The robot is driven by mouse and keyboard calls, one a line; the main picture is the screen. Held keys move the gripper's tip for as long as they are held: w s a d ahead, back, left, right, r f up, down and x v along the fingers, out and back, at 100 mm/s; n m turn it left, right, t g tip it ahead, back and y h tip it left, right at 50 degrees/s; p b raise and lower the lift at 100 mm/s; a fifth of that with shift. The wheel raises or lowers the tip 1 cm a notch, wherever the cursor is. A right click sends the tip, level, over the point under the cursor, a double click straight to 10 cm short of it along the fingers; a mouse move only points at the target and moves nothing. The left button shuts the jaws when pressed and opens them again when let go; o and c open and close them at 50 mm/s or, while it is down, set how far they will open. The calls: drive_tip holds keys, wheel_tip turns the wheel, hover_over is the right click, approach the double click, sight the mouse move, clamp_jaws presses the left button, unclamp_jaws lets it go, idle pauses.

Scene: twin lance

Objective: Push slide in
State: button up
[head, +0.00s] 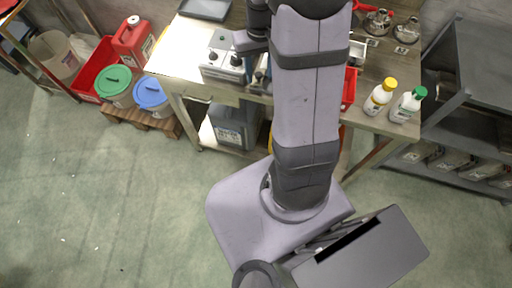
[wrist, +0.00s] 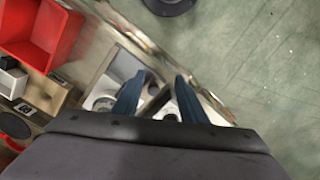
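A metal box with black knobs (head: 225,62) stands near the front edge of the workbench, left of my arm in the head view. I cannot make out for certain which part is the slide. In the wrist view, a pale frame with light panels (wrist: 118,72) lies under and between my fingers. My gripper (wrist: 160,78) shows there as two blue-grey fingers, apart, with no held thing visible between them. Whether the fingertips touch the frame is unclear.
The workbench (head: 185,62) holds a white bottle with a yellow cap (head: 379,97), one with a green cap (head: 407,105) and a red bin (head: 349,88), also in the wrist view (wrist: 42,30). A grey shelf (head: 470,75) stands right. Open floor (head: 90,200) lies front left.

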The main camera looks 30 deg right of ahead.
drive_tip(key=s+a+f+b, duration=0.4)
drive_tip(key=s+f+b, duration=0.3)
drive_tip(key=f+b, duration=0.1)
drive_tip(key=s+a+f+n+g+b, duration=0.1)
drive_tip(key=s+a+f+b, duration=0.3)
drive_tip(key=s+f+b, duration=0.2)
wheel_tip(320, 180, down, 4)
drive_tip(key=b, duration=0.2)
drive_tip(key=shift+s+a+b, duration=0.4)
drive_tip(key=shift+f, duration=0.1)
